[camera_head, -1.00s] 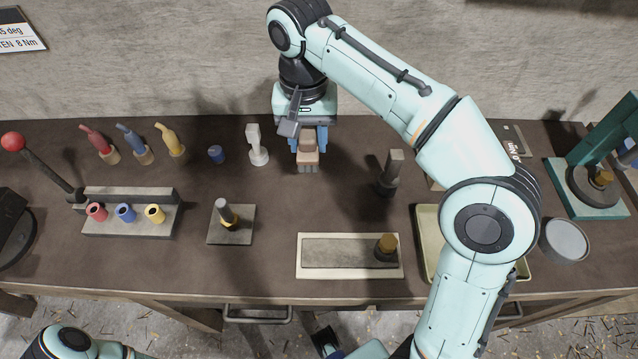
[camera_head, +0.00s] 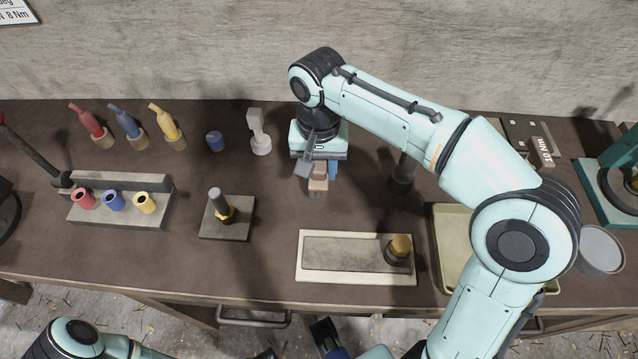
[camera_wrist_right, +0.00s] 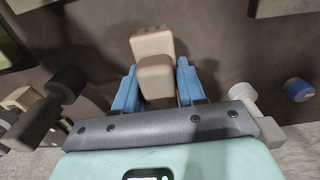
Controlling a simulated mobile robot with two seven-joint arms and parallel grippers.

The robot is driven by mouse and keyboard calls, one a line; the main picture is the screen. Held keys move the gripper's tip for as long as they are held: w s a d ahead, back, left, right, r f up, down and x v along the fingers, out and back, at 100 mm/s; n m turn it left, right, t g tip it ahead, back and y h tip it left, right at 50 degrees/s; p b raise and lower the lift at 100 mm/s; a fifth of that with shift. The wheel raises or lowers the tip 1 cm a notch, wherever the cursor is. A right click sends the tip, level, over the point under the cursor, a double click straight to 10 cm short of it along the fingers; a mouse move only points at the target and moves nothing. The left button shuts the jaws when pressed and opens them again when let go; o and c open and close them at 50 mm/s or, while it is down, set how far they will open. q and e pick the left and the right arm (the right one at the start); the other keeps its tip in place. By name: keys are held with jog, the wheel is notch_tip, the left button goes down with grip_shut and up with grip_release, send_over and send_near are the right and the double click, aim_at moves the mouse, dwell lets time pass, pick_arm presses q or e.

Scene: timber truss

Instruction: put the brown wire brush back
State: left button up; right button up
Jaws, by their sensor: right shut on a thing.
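The brown wire brush (camera_head: 318,180) is a small tan block. My right gripper (camera_head: 319,169) is shut on it, over the middle of the bench behind the pale framed plate. In the right wrist view the brush (camera_wrist_right: 154,62) sits between the two blue fingers (camera_wrist_right: 156,88), its ridged end pointing away from the palm. Whether it touches the bench I cannot tell. My left arm shows only partly at the bottom left of the head view; I cannot make out its gripper.
A white upright tool (camera_head: 260,131) and a blue cap (camera_head: 215,141) stand left of the brush. A dark post (camera_head: 402,175) stands right. The framed plate (camera_head: 340,279) carries a brass-topped knob (camera_head: 399,247). A shallow tray (camera_head: 450,245) lies partly behind my right arm.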

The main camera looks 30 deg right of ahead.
aim_at(319, 182)
jog(key=shift+f+b, duration=0.55)
jog(key=shift+f, duration=2.05)
jog(key=shift+f, duration=0.15)
jog(key=o, duration=1)
notch_tip(319, 182, up, 12)
jog(key=p, duration=0.3)
jog(key=shift+r, duration=0.2)
